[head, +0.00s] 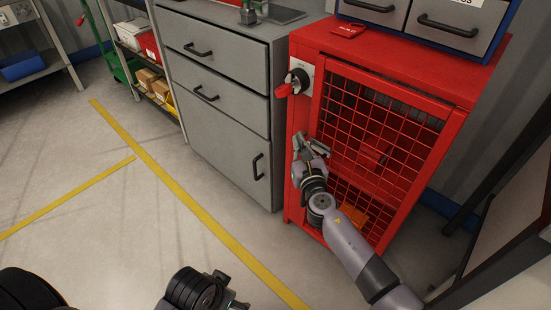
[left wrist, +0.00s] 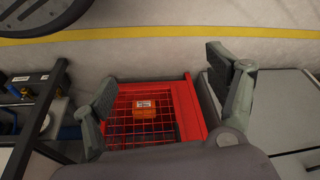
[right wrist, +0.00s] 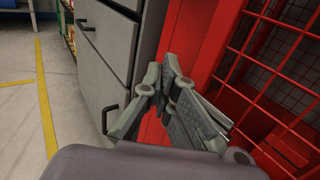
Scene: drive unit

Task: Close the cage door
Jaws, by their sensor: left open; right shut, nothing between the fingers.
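The red cage (head: 298,190) stands at the right in the head view. Its red mesh door (head: 372,150) faces me and lies close to the frame; I cannot tell whether it is fully shut. My right gripper (head: 312,146) is shut and empty, in front of the door's left edge. In the right wrist view, its fingers (right wrist: 170,95) are together beside the red frame, with the mesh door (right wrist: 262,65) to the right. My left gripper (left wrist: 162,72) is open and empty; the cage shows between its fingers. Only part of it shows at the head view's bottom edge.
A red rotary handle (head: 291,84) sits on the cage's upper left. A grey drawer cabinet (head: 222,130) stands directly left of the cage. Grey bins (head: 450,22) sit on top. An orange item (head: 353,214) shows low behind the mesh. The floor at left is clear.

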